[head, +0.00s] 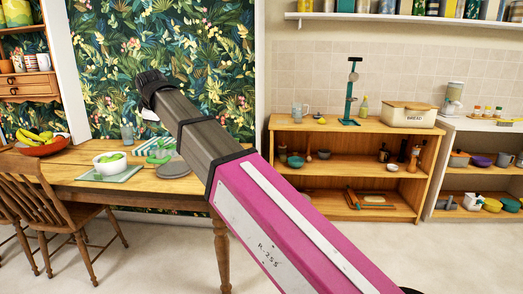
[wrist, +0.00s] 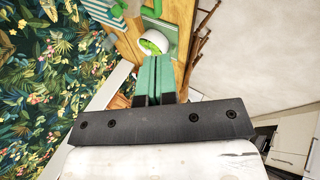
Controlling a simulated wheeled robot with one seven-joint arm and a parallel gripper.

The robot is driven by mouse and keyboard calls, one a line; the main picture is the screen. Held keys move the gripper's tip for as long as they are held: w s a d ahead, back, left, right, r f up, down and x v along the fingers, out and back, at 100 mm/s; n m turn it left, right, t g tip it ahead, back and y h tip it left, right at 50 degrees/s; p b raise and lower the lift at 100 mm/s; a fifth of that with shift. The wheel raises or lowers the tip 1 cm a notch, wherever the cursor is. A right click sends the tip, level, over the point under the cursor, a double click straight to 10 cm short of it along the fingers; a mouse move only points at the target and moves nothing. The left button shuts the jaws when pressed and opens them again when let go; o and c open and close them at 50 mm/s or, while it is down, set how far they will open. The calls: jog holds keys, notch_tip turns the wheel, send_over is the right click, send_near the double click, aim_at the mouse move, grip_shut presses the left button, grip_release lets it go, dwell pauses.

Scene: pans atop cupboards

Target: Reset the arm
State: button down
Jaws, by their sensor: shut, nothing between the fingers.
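My arm reaches from the lower right of the head view up and left, above the wooden table (head: 70,185). My gripper (wrist: 156,60) shows in the wrist view as two green fingers pressed together with nothing between them. The fingertips point toward a white bowl (wrist: 149,43) of green fruit on the table; they overlap its edge in the picture, and I see no contact. The same bowl stands at the table's middle in the head view (head: 101,167). In the head view I cannot clearly make out the gripper.
A red bowl of bananas (head: 42,148) and wooden chairs (head: 45,205) are at the left. A wooden shelf unit (head: 345,205) with a bread box (head: 408,114) stands against the wall. The floor between is clear.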

jog(key=w+d+f+m+g+h, duration=0.1)
jog(key=w+d+f+m, duration=0.15)
jog(key=d+f, duration=0.7)
jog(key=w+d+f+m+g+h, duration=0.1)
jog(key=w+d+f+m, duration=0.15)
jog(key=d+f, duration=0.7)
jog(key=w+d+f+m+g+h, duration=0.15)
jog(key=d+f+m, duration=0.25)
jog(key=d+f, duration=0.55)
jog(key=s+d+f+m+g, duration=0.1)
jog(key=s+d+f+m, duration=0.4)
jog(key=d+f, duration=0.7)
jog(key=s+d+f+m+g, duration=0.2)
jog(key=s+d+f+m, duration=0.3)
jog(key=s+d+f, duration=0.4)
jog(key=d+f, duration=0.3)
jog(key=d, duration=0.3)
jog(key=shift+s, duration=0.15)
